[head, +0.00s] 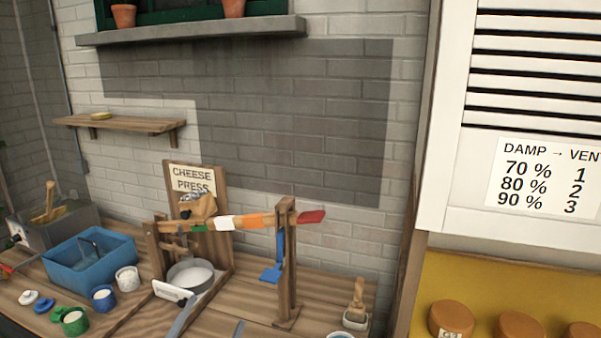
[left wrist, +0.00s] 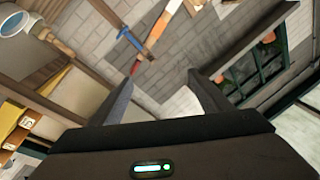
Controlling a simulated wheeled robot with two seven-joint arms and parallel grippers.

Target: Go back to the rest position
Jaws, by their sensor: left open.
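My left gripper (head: 211,322) shows only by its two grey fingertips at the bottom edge of the head view, in front of the cheese press. In the left wrist view the left gripper (left wrist: 165,72) has its fingers spread, with nothing between them. The cheese press lever (head: 240,222), banded in several colours with a red end, lies nearly level across the wooden posts. The lever also shows beyond the fingers in the left wrist view (left wrist: 163,22). My right gripper is in neither view.
The bench holds a blue basin (head: 90,262), several small pots, a round metal pan (head: 190,276) under the press, and a brush (head: 356,305). A wall shelf (head: 120,123) hangs at left. Cheese wheels (head: 452,318) stand in a yellow-backed cabinet at right. Bench right of the press is mostly clear.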

